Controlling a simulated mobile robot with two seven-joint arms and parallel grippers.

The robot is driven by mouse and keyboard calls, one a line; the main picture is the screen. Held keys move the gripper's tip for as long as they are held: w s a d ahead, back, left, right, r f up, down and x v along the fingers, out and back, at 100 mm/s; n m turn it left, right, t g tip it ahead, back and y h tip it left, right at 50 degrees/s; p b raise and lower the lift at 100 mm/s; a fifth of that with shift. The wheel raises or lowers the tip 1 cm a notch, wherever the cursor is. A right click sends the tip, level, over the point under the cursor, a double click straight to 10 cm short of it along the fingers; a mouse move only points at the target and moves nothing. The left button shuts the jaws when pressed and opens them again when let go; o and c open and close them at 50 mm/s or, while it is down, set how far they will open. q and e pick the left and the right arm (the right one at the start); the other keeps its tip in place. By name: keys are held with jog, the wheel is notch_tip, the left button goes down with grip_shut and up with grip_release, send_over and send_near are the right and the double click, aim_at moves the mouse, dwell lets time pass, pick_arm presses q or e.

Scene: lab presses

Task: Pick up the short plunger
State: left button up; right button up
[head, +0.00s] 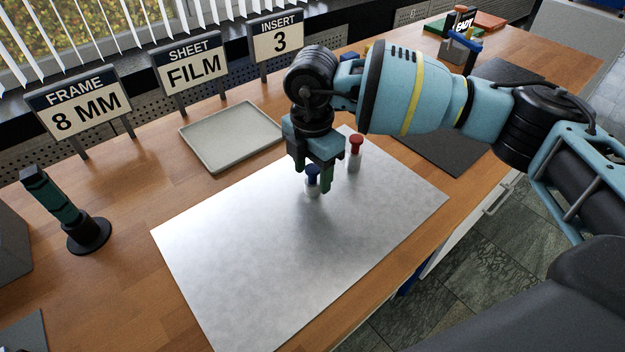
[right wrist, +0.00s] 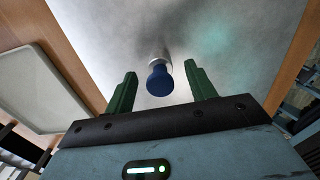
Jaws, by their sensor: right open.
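A blue-topped plunger (head: 312,173) with a pale lower part stands upright on the silver sheet (head: 230,260). A red-topped plunger (head: 355,143) stands behind it to the right and looks taller. My right gripper (head: 313,180) is open and points down at the blue-topped plunger. In the right wrist view the blue top (right wrist: 159,80) lies between the two green fingers of the gripper (right wrist: 160,75), with a gap on each side. The gripper partly hides this plunger in the head view. My left gripper is not in view.
A pale empty tray (head: 232,135) lies behind the sheet, below signs for frame, sheet and insert (head: 283,40). A dark green tool on a round black base (head: 88,236) stands at left. A dark mat (head: 450,145) lies at right. The front of the sheet is clear.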

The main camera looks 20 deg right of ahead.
jog(key=shift+f, duration=0.85)
jog(key=c, duration=1.1)
jog(key=shift+r, duration=0.15)
jog(key=shift+r, duration=0.5)
notch_tip(320, 180, up, 2)
jog(key=shift+r, duration=0.1)
jog(key=s+a, duration=0.1)
jog(key=s, duration=0.4)
jog(key=s+a+r, duration=0.1)
jog(key=s, duration=0.4)
jog(key=s+a, duration=0.2)
jog(key=s, duration=0.3)
jog(key=shift+s+a+r, duration=0.1)
jog(key=shift+s+r, duration=0.15)
jog(key=shift+r, duration=0.05)
